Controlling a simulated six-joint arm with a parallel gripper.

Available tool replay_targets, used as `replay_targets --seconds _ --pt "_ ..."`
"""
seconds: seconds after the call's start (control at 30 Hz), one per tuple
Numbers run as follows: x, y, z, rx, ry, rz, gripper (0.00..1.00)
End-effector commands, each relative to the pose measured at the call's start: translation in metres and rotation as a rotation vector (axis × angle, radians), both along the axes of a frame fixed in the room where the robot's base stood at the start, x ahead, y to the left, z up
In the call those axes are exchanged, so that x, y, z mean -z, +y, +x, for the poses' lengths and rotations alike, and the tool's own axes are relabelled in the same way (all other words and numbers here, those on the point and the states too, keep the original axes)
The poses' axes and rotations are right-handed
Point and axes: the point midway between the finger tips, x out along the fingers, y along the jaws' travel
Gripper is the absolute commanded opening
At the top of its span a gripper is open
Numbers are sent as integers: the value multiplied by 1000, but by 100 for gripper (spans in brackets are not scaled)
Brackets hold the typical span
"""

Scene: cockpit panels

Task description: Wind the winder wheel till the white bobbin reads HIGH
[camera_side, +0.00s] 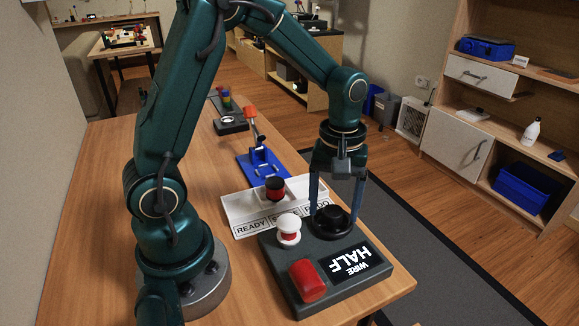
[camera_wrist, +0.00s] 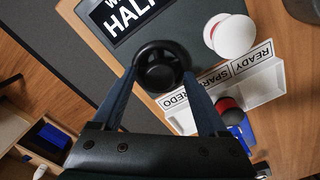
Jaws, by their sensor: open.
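The black winder wheel (camera_side: 332,223) sits on a dark grey box (camera_side: 330,292), and also shows in the wrist view (camera_wrist: 161,66). The white bobbin (camera_side: 288,228), with a red band around its middle, stands on the box left of the wheel; its white top shows in the wrist view (camera_wrist: 232,36). A display (camera_side: 349,263) on the box reads "WIRE HALF", upside down in the side view. My gripper (camera_side: 334,211) points down with open fingers on either side of the wheel. In the wrist view the fingertips (camera_wrist: 160,77) flank its rim; contact is unclear.
A red part (camera_side: 307,281) is on the box's near left corner. Behind the box, a white tray (camera_side: 238,208) labelled READY, SPARE and REDO holds a black and red bobbin (camera_side: 274,189). A blue stand (camera_side: 259,165) is farther back. The table's right edge is close.

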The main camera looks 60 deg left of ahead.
Motion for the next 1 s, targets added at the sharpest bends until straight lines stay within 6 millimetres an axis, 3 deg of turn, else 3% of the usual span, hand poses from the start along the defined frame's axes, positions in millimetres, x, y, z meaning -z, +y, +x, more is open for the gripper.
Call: replay_targets --seconds 0.13,0.33,0.67,1.0 --pt "0 0 0 1 0 0 76" --pt "0 0 0 1 0 0 0" --pt "-1 0 0 39 0 0 0" --pt "-1 0 0 258 0 0 0"
